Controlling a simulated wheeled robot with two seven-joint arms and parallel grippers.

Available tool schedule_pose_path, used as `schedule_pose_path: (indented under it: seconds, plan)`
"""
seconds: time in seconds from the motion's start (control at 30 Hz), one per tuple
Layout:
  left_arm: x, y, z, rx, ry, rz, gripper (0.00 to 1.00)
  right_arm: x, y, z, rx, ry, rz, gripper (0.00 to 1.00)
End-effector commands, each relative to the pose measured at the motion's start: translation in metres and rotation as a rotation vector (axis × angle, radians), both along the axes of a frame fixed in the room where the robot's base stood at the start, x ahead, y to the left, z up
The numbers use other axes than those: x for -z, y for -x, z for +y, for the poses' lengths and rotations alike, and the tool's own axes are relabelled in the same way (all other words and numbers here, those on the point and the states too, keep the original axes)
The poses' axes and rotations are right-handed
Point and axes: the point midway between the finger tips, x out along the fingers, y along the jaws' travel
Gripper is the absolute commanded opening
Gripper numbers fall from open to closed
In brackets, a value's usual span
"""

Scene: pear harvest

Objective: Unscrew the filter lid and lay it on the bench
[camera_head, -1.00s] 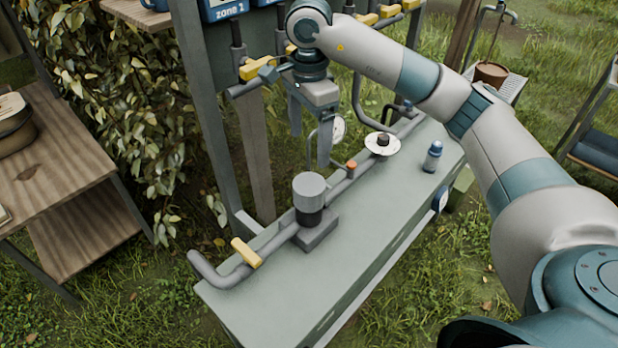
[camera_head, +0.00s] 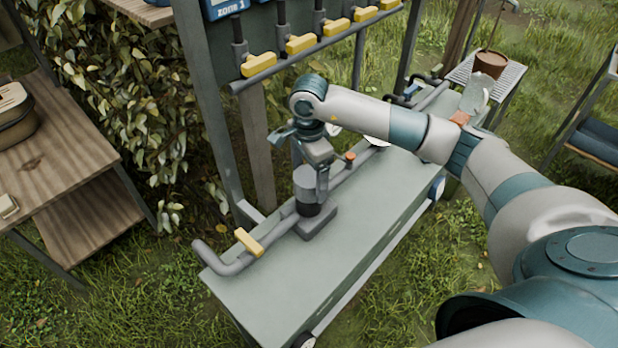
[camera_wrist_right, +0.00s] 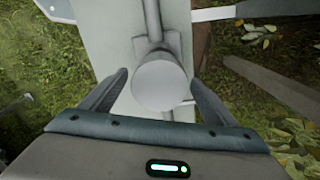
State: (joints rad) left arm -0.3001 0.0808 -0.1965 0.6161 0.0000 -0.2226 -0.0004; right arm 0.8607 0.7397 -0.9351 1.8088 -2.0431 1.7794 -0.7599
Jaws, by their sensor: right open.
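The filter with its grey cylindrical lid (camera_head: 305,183) stands upright on the pipe, on the green-grey bench (camera_head: 375,215). Below the lid the filter is dark. My right gripper (camera_head: 309,190) points down over the lid with its fingers open on either side of it. In the right wrist view the round lid top (camera_wrist_right: 161,86) lies between the two open fingertips (camera_wrist_right: 158,80), with a gap visible on both sides. I cannot tell if the fingers reach below the lid's edge. My left gripper is not in view.
A yellow valve handle (camera_head: 248,241) sits on the pipe in front of the filter. An orange cap (camera_head: 350,156) is on the pipe behind it. Yellow valves (camera_head: 300,44) line a rail above. The near bench top is clear.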

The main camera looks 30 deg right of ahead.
Motion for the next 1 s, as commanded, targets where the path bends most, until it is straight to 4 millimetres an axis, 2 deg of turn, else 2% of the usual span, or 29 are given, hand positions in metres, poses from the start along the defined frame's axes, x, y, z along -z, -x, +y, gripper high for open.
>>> schedule_pose_path:
  seconds: [0.2,0.57,0.73,1.0]
  plan:
    - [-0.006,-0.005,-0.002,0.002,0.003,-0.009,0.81,0.016,0.0,0.0,0.001,0.0,0.001,0.81]
    - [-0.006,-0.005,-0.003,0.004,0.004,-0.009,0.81,0.019,0.0,0.0,0.0,0.001,0.0,0.81]
    - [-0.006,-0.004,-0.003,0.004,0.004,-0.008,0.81,0.019,0.0,0.0,0.0,0.001,0.0,0.41]
    - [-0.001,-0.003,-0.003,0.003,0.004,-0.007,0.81,0.02,0.0,0.0,-0.025,0.001,-0.001,0.39]
